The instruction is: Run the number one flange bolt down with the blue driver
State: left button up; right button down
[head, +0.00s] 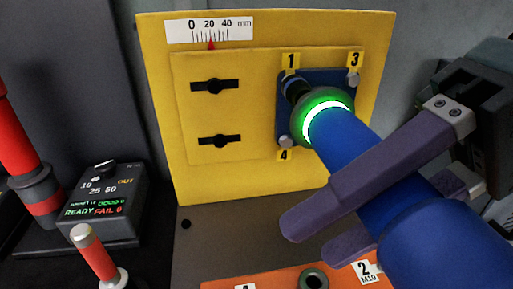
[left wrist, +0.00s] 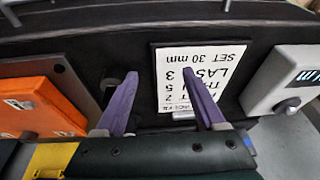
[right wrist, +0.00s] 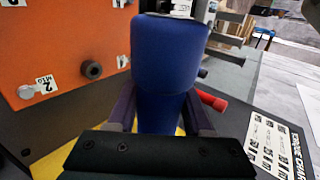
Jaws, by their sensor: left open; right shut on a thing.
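The blue driver (head: 345,140) is in my right gripper (head: 310,235), whose purple fingers are shut around its body. Its nose, with a lit green ring, points at the blue flange (head: 318,78) on the yellow panel. The tip meets the flange's upper left corner by label 1 (head: 291,63); the bolt there is hidden, so contact cannot be told. Bolt heads show near label 3 (head: 353,80) and label 4 (head: 285,141). The driver also fills the middle of the right wrist view (right wrist: 170,60). My left gripper (left wrist: 155,85) is open and empty in the left wrist view.
The yellow panel (head: 230,185) carries a mm scale (head: 209,30) with a red pointer near 20. A black control box (head: 103,200) reads READY and FAIL 0. A red-and-black tool (head: 20,150) stands far left. An orange block (head: 260,284) lies below the panel. A printed card (left wrist: 190,80) is near my left gripper.

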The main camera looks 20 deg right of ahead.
pick_arm(q)
jog(key=shift+d+f+b, duration=0.15)
jog(key=shift+f+b, duration=0.35)
jog(key=shift+b, duration=0.05)
pick_arm(e)
jog(key=shift+r, duration=0.1)
pick_arm(q)
jog(key=shift+f, duration=0.15)
pick_arm(e)
jog(key=shift+w, duration=0.3)
dwell(0.4)
pick_arm(q)
jog(key=shift+s+f+b, duration=0.1)
jog(key=shift+f+b, duration=0.35)
jog(key=shift+b, duration=0.1)
pick_arm(e)
jog(key=shift+w+d, duration=0.25)
jog(key=shift+w, duration=0.45)
dwell(0.7)
